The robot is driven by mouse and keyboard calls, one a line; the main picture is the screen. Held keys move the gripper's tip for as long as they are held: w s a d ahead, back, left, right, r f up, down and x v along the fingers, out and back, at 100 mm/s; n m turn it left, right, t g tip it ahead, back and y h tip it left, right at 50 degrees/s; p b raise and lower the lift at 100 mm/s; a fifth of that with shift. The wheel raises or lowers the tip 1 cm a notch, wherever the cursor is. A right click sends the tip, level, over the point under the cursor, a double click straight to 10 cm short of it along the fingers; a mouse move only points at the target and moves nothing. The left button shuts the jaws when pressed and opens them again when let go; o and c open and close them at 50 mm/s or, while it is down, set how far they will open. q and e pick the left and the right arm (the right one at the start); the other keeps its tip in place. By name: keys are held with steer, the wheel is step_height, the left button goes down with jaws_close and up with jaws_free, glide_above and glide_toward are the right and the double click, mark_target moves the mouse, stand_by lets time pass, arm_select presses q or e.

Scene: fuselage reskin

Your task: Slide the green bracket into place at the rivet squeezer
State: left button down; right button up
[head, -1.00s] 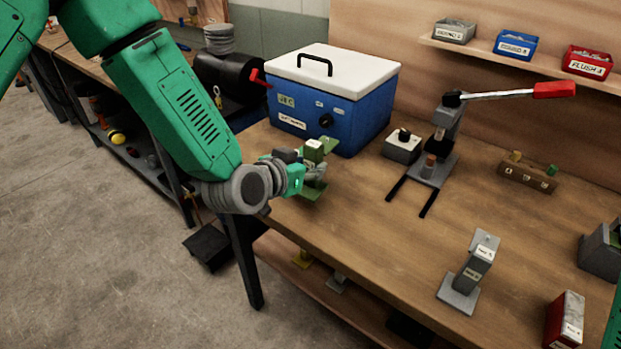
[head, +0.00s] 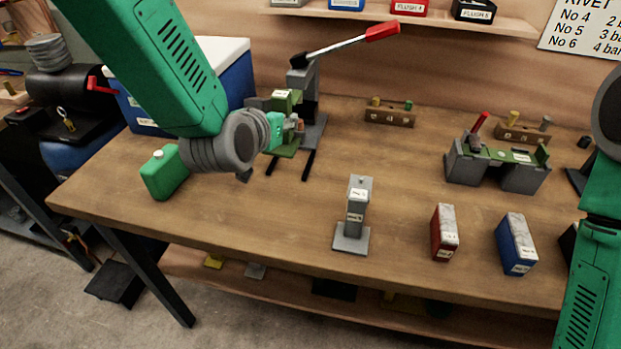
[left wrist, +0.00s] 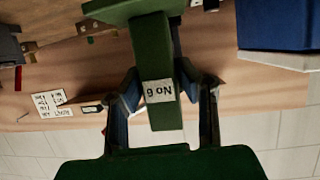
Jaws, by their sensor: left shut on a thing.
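My left gripper (head: 285,130) is shut on the green bracket (head: 287,101), which it holds upright over the bench, just in front of the rivet squeezer (head: 317,125). In the left wrist view, the bracket (left wrist: 152,50) stands between the two fingers (left wrist: 160,95) and bears a "No 6" label. The squeezer has a grey body, two dark rails toward the bench front and a raised lever with a red handle (head: 382,30). The bracket and gripper hide part of the squeezer's base; I cannot tell whether the bracket touches it. My right arm shows at the right edge, its gripper out of view.
A green can (head: 165,172) and a blue cooler (head: 232,88) stand to the left. A grey labelled stand (head: 355,215), a red box (head: 444,232) and a blue box (head: 515,243) stand along the front. A grey fixture with a green part (head: 497,165) is at right.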

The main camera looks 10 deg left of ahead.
mark_target(286, 144)
arm_select(q)
steer(key=f, duration=0.1)
steer(key=d+f, duration=0.1)
steer(key=f, duration=0.1)
steer(key=shift+f, duration=0.1)
steer(key=f, duration=0.2)
steer(key=a+f, duration=0.1)
steer(key=f, duration=0.1)
steer(key=a+f, duration=0.1)
steer(key=f, duration=0.1)
steer(key=shift+f+b, duration=0.1)
steer(key=shift+b, duration=0.25)
steer(key=shift+s+d+f, duration=0.1)
steer(key=shift+d+f, duration=0.1)
steer(key=shift+d, duration=0.45)
steer(key=c, duration=1.2)
jaws_free()
steer(key=shift+a, duration=0.45)
steer(key=shift+s+a+r, duration=0.1)
steer(key=shift+s, duration=0.15)
steer(key=v, duration=1.1)
steer(key=shift+s+r, duration=0.1)
steer(key=shift+r, duration=0.05)
arm_select(e)
steer(key=shift+a+f, duration=0.2)
steer(key=shift+f, duration=0.15)
